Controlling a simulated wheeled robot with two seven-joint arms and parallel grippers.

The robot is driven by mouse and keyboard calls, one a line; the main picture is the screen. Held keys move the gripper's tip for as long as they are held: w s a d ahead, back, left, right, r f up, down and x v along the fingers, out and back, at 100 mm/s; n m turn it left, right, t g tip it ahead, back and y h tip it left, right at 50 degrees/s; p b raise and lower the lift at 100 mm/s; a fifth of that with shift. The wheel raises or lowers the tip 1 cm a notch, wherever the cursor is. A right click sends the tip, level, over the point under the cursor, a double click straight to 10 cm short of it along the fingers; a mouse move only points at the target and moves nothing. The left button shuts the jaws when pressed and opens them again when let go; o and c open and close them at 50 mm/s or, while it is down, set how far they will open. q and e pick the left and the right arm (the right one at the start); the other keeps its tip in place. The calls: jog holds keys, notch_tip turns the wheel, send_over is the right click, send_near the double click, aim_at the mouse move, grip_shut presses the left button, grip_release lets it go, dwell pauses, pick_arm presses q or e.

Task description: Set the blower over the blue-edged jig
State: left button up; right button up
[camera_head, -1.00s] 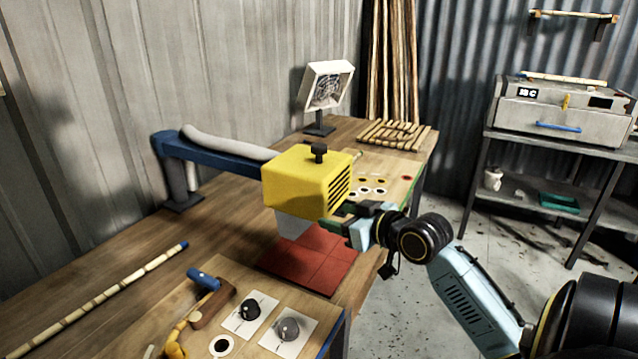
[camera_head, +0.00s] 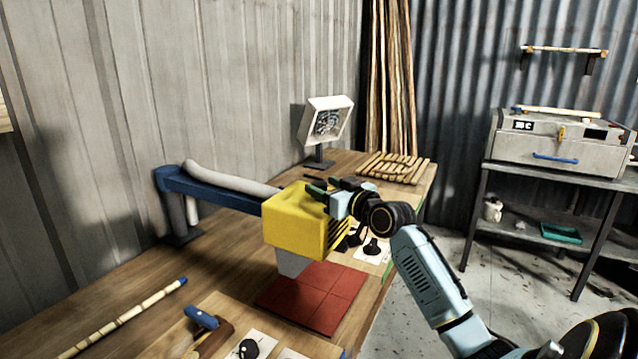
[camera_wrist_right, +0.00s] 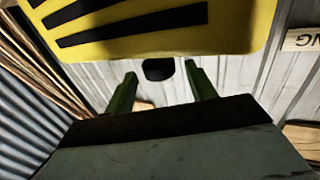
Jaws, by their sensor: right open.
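The blower (camera_head: 293,222) is a yellow box with black slots on a blue swing arm (camera_head: 215,188), and its pale nozzle hangs over red tiles (camera_head: 315,298). The blue-edged jig (camera_head: 180,345) is a wooden board at the bottom of the head view, mostly cut off. My right gripper (camera_head: 312,190) is at the top of the blower. In the wrist view its green fingers (camera_wrist_right: 158,88) are open, with the blower's black knob (camera_wrist_right: 158,68) showing between their tips; contact cannot be told. The blower's slotted face (camera_wrist_right: 150,25) fills the top there. My left gripper is out of view.
Another board with white cards (camera_head: 372,250) lies beyond the blower, partly behind my right arm. A rattan pole (camera_head: 125,318) lies at left on the bench. A white-framed fan (camera_head: 325,122) and a slatted rack (camera_head: 395,168) stand farther back.

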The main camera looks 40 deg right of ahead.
jog(key=shift+w, duration=1.3)
grip_shut()
